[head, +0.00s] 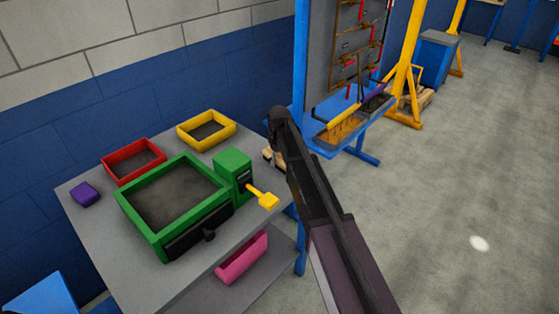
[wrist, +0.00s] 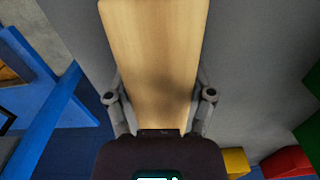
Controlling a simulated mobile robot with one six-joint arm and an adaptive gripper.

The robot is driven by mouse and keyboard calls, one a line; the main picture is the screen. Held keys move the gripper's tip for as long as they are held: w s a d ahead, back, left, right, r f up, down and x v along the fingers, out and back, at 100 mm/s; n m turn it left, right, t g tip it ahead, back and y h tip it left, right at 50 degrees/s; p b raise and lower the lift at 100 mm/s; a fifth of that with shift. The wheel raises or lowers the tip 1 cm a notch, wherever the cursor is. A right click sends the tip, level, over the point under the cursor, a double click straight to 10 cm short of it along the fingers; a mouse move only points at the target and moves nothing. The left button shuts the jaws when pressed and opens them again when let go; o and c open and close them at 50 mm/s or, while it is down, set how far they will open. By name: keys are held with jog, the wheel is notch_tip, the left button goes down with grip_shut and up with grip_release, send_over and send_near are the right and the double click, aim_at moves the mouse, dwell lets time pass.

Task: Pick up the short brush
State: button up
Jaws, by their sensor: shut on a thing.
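A pale wooden piece, which looks like the short brush (wrist: 152,60), lies lengthwise between my fingers in the wrist view. In the head view a small tan part of the brush (head: 268,155) shows at the right edge of the grey table (head: 95,222), beside my dark arm. My arm hides most of the brush and gripper there. I cannot tell whether the brush touches the table.
The table holds a green frame box (head: 160,247), a green block with a yellow lever (head: 266,200), a red tray (head: 110,171), a yellow tray (head: 190,143) and a purple block (head: 85,194). A pink bin (head: 243,258) sits below. A blue-framed rack (head: 301,60) stands behind my arm.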

aim_at(279, 156)
jog(key=shift+r, duration=0.15)
notch_tip(279, 156, up, 10)
jog(key=p, duration=1)
dwell(0.6)
jog(key=o, duration=0.4)
jog(key=shift+c, duration=1.1)
notch_tip(279, 156, up, 16)
jog(key=p, duration=1.6)
jog(key=shift+f, duration=0.2)
jog(key=shift+a, duration=0.1)
